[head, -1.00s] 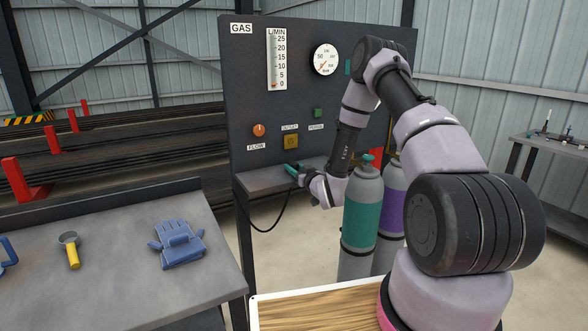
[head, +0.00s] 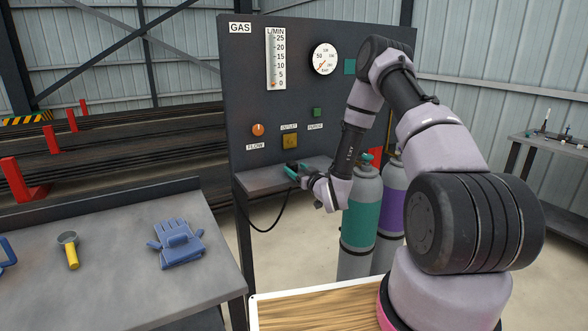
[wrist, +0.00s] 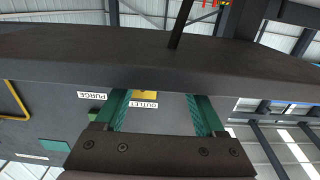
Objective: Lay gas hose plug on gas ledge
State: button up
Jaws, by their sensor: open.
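The gas ledge (head: 262,180) is a grey shelf on the front of the dark gas panel. My gripper (head: 290,168) is at the ledge's right part, its teal fingers pointing toward the panel. In the wrist view, the fingers of my gripper (wrist: 160,108) are wide apart, and the ledge's dark edge (wrist: 150,74) hides their tips. No plug shows between the visible finger parts. A black gas hose (head: 268,229) hangs in a loop below the ledge, and it also shows in the wrist view (wrist: 180,25). The gas hose plug itself cannot be clearly made out.
Teal (head: 361,217) and purple (head: 391,210) gas bottles stand right of the ledge, close to my wrist. A workbench (head: 110,260) at the left holds blue gloves (head: 177,243) and a yellow-handled tool (head: 71,252). The ledge's left part is clear.

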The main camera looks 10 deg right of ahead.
jog(key=v, duration=0.9)
jog(key=w+d+r+m+g+h, duration=0.1)
jog(key=w+d+r+g+h, duration=0.25)
jog(key=r, duration=0.65)
jog(key=s+d+r+m+g+h, duration=0.25)
jog(key=s+r, duration=0.35)
jog(key=r, duration=0.5)
jog(key=s+a+r+m+g+y, duration=0.1)
jog(key=s+r, duration=0.3)
jog(key=s, duration=0.5)
jog(key=s+a+r+m+g, duration=0.1)
jog(key=s+r, duration=0.3)
jog(key=s, duration=0.6)
jog(key=s+a+r+m+g+y, duration=0.1)
jog(key=s+r+m+g, duration=0.1)
jog(key=s+r, duration=0.3)
jog(key=s, duration=0.4)
jog(key=shift+s+a+y, duration=0.2)
jog(key=shift+y, duration=0.1)
